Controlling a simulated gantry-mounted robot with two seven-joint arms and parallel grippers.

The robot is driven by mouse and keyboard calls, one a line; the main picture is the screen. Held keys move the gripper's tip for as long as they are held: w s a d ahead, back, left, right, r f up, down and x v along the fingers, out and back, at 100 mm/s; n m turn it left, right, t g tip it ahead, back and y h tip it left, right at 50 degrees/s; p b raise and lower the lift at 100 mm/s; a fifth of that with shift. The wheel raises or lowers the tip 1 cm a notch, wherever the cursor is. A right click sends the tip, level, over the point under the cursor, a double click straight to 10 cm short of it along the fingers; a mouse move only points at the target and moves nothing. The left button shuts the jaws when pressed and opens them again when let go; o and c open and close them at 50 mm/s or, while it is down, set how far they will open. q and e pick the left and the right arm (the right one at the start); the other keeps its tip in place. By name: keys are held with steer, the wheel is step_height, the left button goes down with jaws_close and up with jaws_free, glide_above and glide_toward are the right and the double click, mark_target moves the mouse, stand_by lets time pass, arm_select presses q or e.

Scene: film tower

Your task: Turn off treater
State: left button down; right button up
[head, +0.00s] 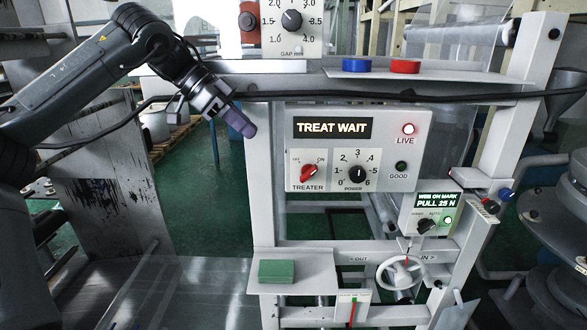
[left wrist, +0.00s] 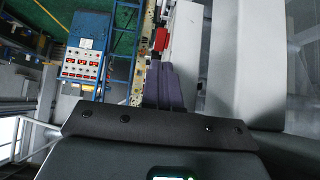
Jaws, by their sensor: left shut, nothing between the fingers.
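The treater panel (head: 398,150) is a white box with a lit display (head: 333,128) reading "TREAT WAIT". Its red TREATER knob (head: 308,173) sits at lower left between two small labels, the right one reading ON, and its pointer slants up to the right. A black POWER knob (head: 357,174) is beside it. The red LIVE lamp (head: 408,129) is lit, and the green GOOD lamp (head: 401,166) looks dark. My left gripper (head: 246,128) is shut and empty, left of the panel and apart from it. Its purple fingers (left wrist: 170,86) show together in the left wrist view. My right gripper is out of view.
A black cable (head: 460,97) runs across above the panel. A smaller box (head: 430,212) reads "PULL 25 N", with a handwheel (head: 400,273) below. A green block (head: 277,271) lies on a lower ledge.

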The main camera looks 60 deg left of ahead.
mark_target(303, 177)
arm_select(q)
steer(key=p+x, duration=0.1)
steer(key=x, duration=1.3)
steer(key=shift+d+p, duration=0.15)
steer(key=shift+p, duration=0.25)
